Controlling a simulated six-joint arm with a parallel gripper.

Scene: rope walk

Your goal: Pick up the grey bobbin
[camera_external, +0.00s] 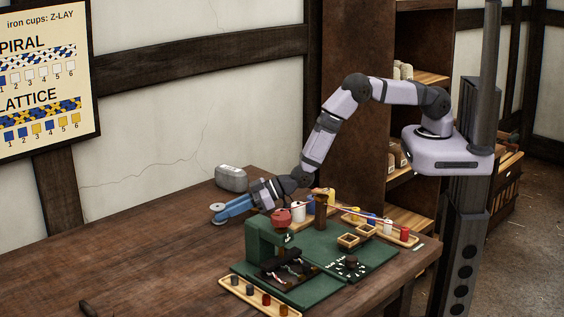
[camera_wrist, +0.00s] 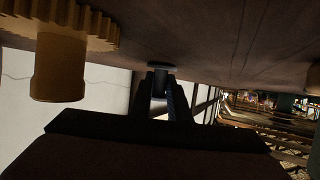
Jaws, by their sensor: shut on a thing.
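My gripper (camera_external: 226,210) reaches out over the left part of the wooden table (camera_external: 120,255) in the external view. Its blue fingers are shut on the grey bobbin (camera_external: 217,207), whose pale round ends show at the fingertips. In the wrist view a dark grey-blue piece of the bobbin (camera_wrist: 160,71) shows between the fingertips (camera_wrist: 160,98); the rest is hidden by the fingers. I cannot tell whether the bobbin is clear of the table or touching it.
A green machine (camera_external: 262,238) stands right of my gripper. White, blue and yellow bobbins stand behind it; a right tray (camera_external: 413,240) holds more. A front tray (camera_external: 232,284) holds small cups. A grey case (camera_external: 231,178) lies behind. The table's left part is mostly bare.

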